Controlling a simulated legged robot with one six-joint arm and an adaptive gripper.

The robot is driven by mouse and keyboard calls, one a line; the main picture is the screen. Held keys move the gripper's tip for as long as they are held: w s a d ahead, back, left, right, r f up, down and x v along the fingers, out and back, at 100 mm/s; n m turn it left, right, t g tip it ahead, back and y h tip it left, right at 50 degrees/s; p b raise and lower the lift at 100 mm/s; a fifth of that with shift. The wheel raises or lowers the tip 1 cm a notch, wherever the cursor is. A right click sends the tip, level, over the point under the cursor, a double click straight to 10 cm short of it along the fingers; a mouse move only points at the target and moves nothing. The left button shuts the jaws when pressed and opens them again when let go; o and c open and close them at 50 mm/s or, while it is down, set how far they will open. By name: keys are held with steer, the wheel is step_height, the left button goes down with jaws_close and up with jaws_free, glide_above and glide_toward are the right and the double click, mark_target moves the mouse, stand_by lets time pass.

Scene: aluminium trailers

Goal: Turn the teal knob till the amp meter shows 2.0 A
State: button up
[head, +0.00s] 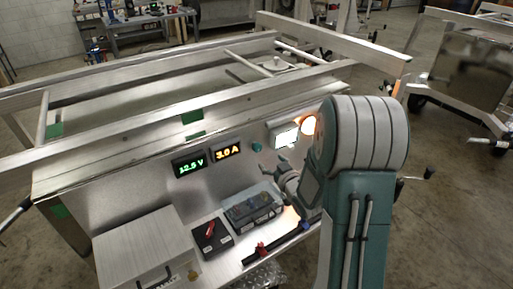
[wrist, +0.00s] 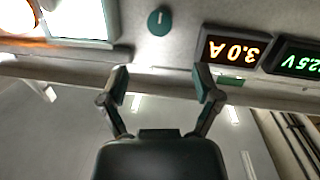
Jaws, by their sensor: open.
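The teal knob (head: 257,147) sits on the metal panel, right of the amp meter (head: 228,151), which reads 3.0 A in orange digits. In the wrist view, which is upside down, the knob (wrist: 159,21) is a round teal disc with a pale mark, and the amp meter (wrist: 231,48) also reads 3.0 A. My gripper (head: 281,164) is just below and right of the knob in the head view. In the wrist view my gripper (wrist: 163,78) has its two fingers spread apart, empty, with the knob beyond the fingertips and not touched.
A green voltmeter (head: 190,164) is left of the amp meter. A lit white display (head: 286,138) and an orange lamp (head: 309,124) are right of the knob. Below stand a clear-lidded box (head: 252,206), a black box with a red clip (head: 212,238) and a metal case (head: 143,250).

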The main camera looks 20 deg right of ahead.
mark_target(258, 149)
steer(key=shift+t+y, duration=0.5)
steer(key=w, duration=0.3)
steer(key=w+f, duration=0.1)
steer(key=w, duration=0.2)
steer(key=w+f, duration=0.1)
steer(key=w, duration=0.3)
steer(key=shift+w+a, duration=0.1)
steer(key=shift+a, duration=0.3)
jaws_close()
